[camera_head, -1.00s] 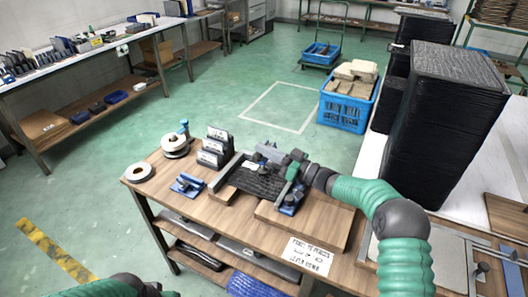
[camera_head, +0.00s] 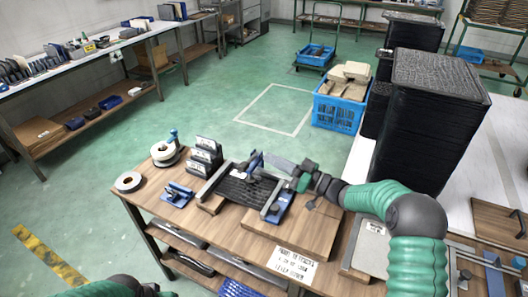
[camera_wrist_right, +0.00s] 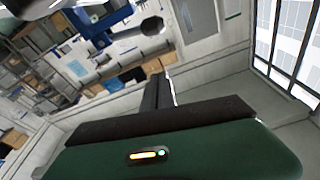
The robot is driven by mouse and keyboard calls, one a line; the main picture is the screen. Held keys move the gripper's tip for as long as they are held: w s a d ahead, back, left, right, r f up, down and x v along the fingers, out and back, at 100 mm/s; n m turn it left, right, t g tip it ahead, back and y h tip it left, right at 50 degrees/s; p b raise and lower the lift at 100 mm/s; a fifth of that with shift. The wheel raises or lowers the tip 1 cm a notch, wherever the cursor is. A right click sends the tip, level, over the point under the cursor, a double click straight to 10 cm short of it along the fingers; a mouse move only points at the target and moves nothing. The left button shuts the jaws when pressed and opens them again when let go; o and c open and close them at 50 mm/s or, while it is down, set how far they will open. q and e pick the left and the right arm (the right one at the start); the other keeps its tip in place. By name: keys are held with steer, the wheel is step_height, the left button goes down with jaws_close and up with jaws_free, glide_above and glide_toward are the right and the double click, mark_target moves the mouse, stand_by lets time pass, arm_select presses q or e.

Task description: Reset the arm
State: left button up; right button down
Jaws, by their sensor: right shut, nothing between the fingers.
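My right gripper (camera_head: 276,161) reaches in from the right in the head view, over the work table. Its fingers (camera_wrist_right: 158,91) look closed together in the right wrist view, with nothing between them. Below it a black ribbed panel (camera_head: 240,191) lies in a fixture on the table. Blue clamp parts (camera_head: 278,207) stand at the fixture's right side. I cannot tell from this angle how high the gripper is above them. Part of my left arm shows at the bottom left, but its gripper is out of view.
The wooden table (camera_head: 215,225) also holds a tape roll (camera_head: 129,182), a white spool (camera_head: 166,154), dark upright holders (camera_head: 205,157) and a printed sign (camera_head: 292,265). A tall black tray stack (camera_head: 432,120) stands at the right. A blue crate (camera_head: 338,112) stands on the floor behind.

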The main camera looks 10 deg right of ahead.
steer(key=s+d+m+h+p, duration=0.55)
steer(key=h+p, duration=0.25)
steer(key=h, duration=0.6)
arm_select(q)
steer(key=w+p+v, duration=0.2)
steer(key=p+v, duration=0.1)
steer(key=v, duration=0.7)
steer(key=shift+w+a+r, duration=0.15)
steer(key=shift+a+r, duration=0.25)
steer(key=shift+r, duration=0.15)
arm_select(e)
steer(key=s+d+f+m+g+h, duration=0.1)
steer(key=s+g, duration=0.8)
steer(key=s, duration=1.9)
step_height(320, 180, down, 3)
steer(key=shift+d+m+h, duration=0.15)
steer(key=shift+m+h, duration=0.45)
steer(key=shift+m, duration=0.45)
arm_select(q)
steer(key=shift+a, duration=0.1)
